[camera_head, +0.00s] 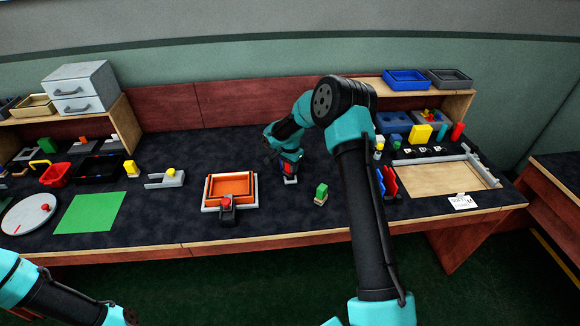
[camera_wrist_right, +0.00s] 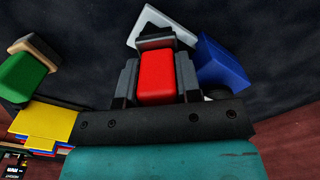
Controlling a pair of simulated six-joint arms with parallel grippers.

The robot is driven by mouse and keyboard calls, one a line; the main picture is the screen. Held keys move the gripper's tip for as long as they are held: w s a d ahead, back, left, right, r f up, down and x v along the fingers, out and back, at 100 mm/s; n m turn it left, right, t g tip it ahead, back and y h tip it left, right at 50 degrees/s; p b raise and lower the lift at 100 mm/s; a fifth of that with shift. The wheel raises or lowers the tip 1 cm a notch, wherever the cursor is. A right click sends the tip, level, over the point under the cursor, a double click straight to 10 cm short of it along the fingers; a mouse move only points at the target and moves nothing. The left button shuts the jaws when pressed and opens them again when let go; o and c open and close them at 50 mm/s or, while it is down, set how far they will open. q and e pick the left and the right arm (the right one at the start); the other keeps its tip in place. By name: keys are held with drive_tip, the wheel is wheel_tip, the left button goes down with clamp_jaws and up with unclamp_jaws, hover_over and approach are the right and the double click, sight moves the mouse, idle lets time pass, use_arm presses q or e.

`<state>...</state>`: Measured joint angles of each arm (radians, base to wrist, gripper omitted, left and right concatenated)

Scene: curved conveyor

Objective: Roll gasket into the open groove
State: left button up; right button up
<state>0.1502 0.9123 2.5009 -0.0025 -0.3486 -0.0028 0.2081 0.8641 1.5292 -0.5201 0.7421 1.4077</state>
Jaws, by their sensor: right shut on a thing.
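My right gripper (camera_head: 290,168) is over the middle of the table, shut on a red block-shaped piece (camera_wrist_right: 157,78). The wrist view shows the red piece between my two dark fingers (camera_wrist_right: 157,75). A pale base (camera_head: 291,180) is just below the gripper in the head view; whether the red piece is part of it I cannot tell. To the left is an orange rectangular frame (camera_head: 231,175) on a white base (camera_head: 206,208), with a dark, red-topped piece (camera_head: 227,204) at its front edge. I cannot make out which part is the gasket or groove. My left gripper is out of view.
A green block on a wooden base (camera_head: 321,192) stands right of the gripper. A wooden board (camera_head: 445,178) lies at right, a green mat (camera_head: 90,213) at left. Dark tabletop between mat and orange frame is free.

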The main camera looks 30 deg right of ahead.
drive_tip(key=shift+r, duration=3.45)
drive_tip(key=shift+a, duration=0.1)
drive_tip(key=s+a+r+n, duration=0.2)
drive_tip(key=s+a+n, duration=0.1)
drive_tip(key=a, duration=0.4)
drive_tip(key=s+a+r+n, duration=0.2)
drive_tip(key=a+r+n, duration=0.1)
drive_tip(key=a, duration=0.3)
drive_tip(key=s+a+r+n, duration=0.2)
drive_tip(key=s+a+n, duration=0.1)
drive_tip(key=a, duration=0.4)
drive_tip(key=shift+s+a+r+n, duration=0.3)
drive_tip(key=shift+a+n, duration=0.05)
drive_tip(key=shift+n, duration=0.45)
drive_tip(key=shift+d, duration=0.1)
